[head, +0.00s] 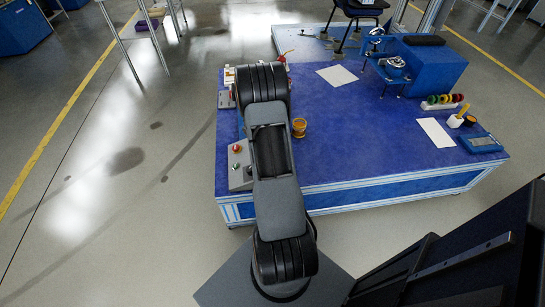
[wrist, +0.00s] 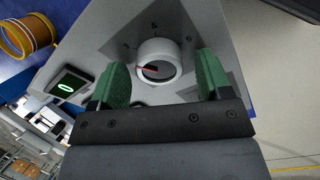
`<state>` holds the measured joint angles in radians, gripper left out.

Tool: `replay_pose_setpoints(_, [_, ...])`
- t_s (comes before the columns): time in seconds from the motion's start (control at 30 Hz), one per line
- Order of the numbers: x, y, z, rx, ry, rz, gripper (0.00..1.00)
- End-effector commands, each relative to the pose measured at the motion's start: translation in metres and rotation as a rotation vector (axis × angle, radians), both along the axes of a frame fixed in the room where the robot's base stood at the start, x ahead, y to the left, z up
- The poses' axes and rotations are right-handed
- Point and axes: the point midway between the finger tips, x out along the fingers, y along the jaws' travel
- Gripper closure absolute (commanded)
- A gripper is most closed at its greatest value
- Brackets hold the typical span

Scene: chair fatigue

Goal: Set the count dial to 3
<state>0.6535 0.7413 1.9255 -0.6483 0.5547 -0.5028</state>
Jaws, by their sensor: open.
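The count dial (wrist: 158,60) is a round white knob on a grey panel in the wrist view. A red pointer line on its face runs toward the left of the picture. My gripper (wrist: 163,70) is open, with one green finger on the left of the knob and one on the right. A gap shows between each finger and the knob. In the head view my arm hides the gripper and the dial.
A small screen (wrist: 67,87) showing a green 0 sits left of the dial. An orange ring-like container (head: 299,128) stands beside the grey control box (head: 239,170) on the blue table (head: 350,150). Papers and other equipment lie farther right.

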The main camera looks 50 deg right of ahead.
Motion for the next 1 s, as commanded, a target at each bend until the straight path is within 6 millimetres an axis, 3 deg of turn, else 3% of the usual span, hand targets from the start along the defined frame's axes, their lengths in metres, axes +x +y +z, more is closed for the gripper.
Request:
replay_pose_setpoints(0.17, [0.004,0.004,0.02,-0.002,-0.002,0.002,0.29])
replay_pose_setpoints(0.6, [0.019,0.027,0.101,-0.002,-0.003,0.0,0.29])
replay_pose_setpoints(0.8, [0.023,0.033,0.122,-0.001,0.0,0.0,0.29])
replay_pose_setpoints(1.0, [0.025,0.036,0.13,-0.001,0.0,0.0,0.29])
